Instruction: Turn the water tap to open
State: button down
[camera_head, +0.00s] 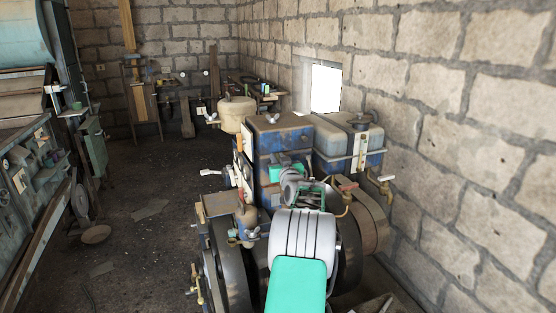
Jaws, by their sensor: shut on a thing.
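Two small brass taps show on the right side of the engine. One has a red handle (347,186) and a pipe curving down. The other has a pale handle (386,178) and hangs below the grey tank. I cannot tell which is the water tap. My white and teal arm reaches forward from the bottom middle over the engine. My gripper (312,194) is near its far end, left of the red handle, small and partly hidden by my arm. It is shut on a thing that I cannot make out. Its contact with either tap is not clear.
The engine has a blue housing (281,135), a grey tank (343,143) and dark flywheels (231,270) low down. A stone wall (465,150) stands close on the right. The floor (135,235) is mostly open on the left, with a cluttered bench (32,165) beyond.

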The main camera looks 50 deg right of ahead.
jog(key=shift+f, duration=0.1)
jog(key=shift+d+f+b, duration=0.1)
jog(key=shift+f+b, duration=0.1)
jog(key=shift+b, duration=0.75)
jog(key=shift+n+t+y+b, duration=0.3)
jog(key=shift+n+y+b, duration=0.15)
jog(key=shift+b, duration=0.2)
jog(key=shift+r+n+t+y, duration=0.25)
jog(key=shift+r+t+y, duration=0.05)
jog(key=shift+y, duration=0.15)
jog(key=c, duration=1.3)
grip_release()
jog(key=shift+b+v, duration=1.7)
jog(key=shift+v, duration=2.25)
